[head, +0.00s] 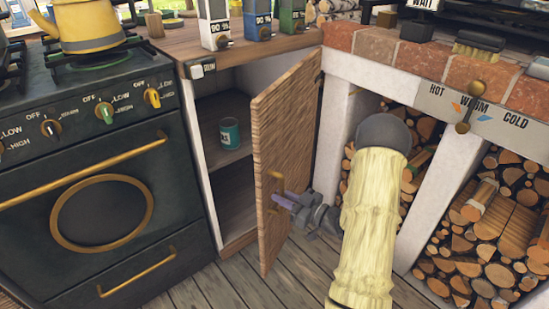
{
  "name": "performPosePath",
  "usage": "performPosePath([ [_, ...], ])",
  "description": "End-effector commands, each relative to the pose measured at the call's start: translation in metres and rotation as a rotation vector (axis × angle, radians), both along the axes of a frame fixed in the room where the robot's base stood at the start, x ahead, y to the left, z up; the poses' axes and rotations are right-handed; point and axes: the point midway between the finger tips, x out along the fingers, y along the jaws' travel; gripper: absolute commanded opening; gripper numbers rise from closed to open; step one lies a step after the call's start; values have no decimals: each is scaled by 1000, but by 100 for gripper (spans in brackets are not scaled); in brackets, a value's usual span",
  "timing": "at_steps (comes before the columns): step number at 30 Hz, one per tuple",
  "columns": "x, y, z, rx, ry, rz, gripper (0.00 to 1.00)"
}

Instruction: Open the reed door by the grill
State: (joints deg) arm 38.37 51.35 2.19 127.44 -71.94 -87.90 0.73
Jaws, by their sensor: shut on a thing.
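The reed door (286,140) is a brown wooden cabinet door beside the brick grill, and it stands swung out from its cabinet (205,175). Its hinge side is at the right, by the white grill wall. The fingers cover part of the handle. My pale arm comes in from the lower right.
A teal can (229,133) stands on the cabinet shelf. A dark stove (90,160) with a yellow kettle (88,25) is at the left. The brick grill (440,68) with log cubbies (485,225) is at the right. Bare plank floor (235,285) lies in front of the cabinet.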

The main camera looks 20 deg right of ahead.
Motion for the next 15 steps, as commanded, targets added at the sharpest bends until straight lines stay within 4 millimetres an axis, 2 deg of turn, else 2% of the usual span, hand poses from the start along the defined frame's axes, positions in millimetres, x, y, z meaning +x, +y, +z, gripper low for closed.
performPosePath([
  [1, 1, -5, 2, -3, -7, -11, 4],
  [10, 1, -6, 2, -4, -9, -9, 4],
  [15, -5, -15, 3, -5, -9, 0, 4],
])
